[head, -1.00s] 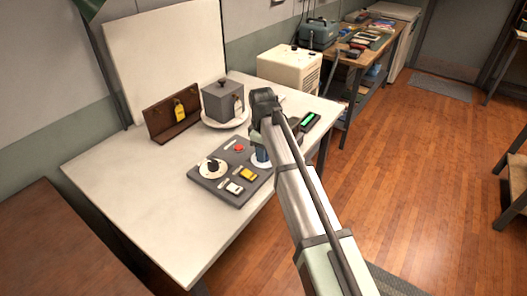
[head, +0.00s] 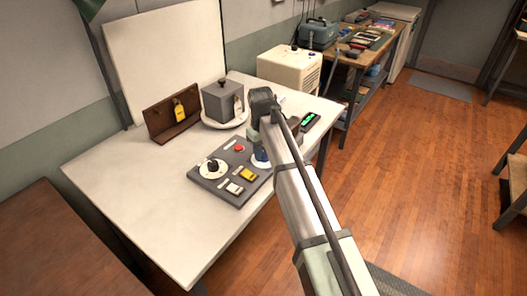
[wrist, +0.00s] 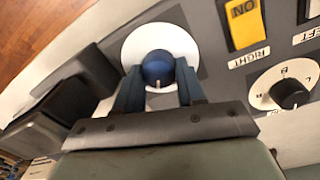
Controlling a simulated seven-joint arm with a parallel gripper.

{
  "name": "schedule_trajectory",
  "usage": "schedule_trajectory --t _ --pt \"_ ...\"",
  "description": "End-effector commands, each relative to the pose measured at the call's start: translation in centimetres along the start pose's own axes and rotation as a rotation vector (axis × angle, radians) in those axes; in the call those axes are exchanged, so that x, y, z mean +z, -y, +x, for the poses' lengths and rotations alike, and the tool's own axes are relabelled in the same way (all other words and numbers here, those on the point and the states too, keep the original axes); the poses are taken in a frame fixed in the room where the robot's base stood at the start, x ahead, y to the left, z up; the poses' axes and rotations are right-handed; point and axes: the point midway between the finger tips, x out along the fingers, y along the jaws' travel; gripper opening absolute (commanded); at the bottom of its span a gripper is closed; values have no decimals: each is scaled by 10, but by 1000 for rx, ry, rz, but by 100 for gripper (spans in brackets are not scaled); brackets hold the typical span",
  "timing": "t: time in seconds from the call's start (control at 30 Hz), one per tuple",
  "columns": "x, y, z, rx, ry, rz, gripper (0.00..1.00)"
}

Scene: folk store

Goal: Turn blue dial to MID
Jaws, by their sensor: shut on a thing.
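The blue dial (wrist: 158,68) is a round knob on a white disc (wrist: 135,50) with a pale pointer mark on its palm-side edge. In the wrist view my gripper (wrist: 158,74) has one finger on each side of the dial and is shut on it. In the head view the dial (head: 259,159) shows at the right part of the grey control panel (head: 208,184), partly behind my arm. My fingers are mostly hidden there. No MID label can be read around the blue dial.
The panel also has a black dial (head: 212,166), a red button (head: 239,148), a yellow switch (head: 248,174) and a white switch (head: 234,188). A grey box (head: 222,103), a brown stand (head: 160,120) and a small display (head: 311,121) are on the table. The front left of the table is clear.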

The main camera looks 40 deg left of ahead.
Motion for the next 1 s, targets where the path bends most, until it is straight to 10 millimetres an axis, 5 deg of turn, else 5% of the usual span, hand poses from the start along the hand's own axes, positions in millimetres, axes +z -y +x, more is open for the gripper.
schedule_trajectory --t 0.4,1.0 --pt "0 -1 0 1 15 272 9" --pt "0 -1 0 1 20 354 9"
